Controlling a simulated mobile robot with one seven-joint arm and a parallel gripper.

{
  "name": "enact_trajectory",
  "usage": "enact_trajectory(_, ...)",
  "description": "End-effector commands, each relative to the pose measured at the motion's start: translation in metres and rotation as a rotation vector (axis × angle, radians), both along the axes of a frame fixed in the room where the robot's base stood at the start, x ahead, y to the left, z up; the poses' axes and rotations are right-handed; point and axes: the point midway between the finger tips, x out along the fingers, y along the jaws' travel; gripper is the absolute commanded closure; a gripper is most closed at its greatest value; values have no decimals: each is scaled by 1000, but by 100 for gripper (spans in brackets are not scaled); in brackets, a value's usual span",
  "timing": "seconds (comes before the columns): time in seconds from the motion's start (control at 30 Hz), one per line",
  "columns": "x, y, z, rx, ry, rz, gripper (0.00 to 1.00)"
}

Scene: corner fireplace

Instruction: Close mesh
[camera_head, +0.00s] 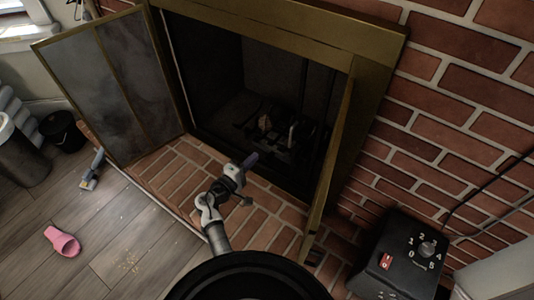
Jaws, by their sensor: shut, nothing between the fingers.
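The fireplace has two hinged mesh doors in a brass-coloured frame (290,43). The left mesh door (118,88) stands wide open, swung out to the left over the brick hearth. The right mesh door (330,165) also stands open, seen nearly edge-on and pointing toward me. My gripper (250,160) is shut and empty in front of the opening, between the two doors. It touches neither door that I can see. The dark firebox (265,115) behind it holds a grate with something lying on it.
A brick hearth (170,177) lies under my arm. A black control box (400,260) with a dial stands at the lower right. A pink slipper (62,243), a brush (92,170) and a black bucket (63,131) are on the wood floor at left.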

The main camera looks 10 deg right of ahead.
Motion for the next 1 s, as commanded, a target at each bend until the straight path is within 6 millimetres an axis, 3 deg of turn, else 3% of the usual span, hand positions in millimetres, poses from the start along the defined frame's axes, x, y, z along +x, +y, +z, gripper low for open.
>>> enact_trajectory(0.5, 67, -75, 3, 2, -2, -3, 100)
enact_trajectory(0.73, 45, -99, 3, 3, -2, -1, 100)
enact_trajectory(1.0, 41, -105, 1, 3, -3, 1, 100)
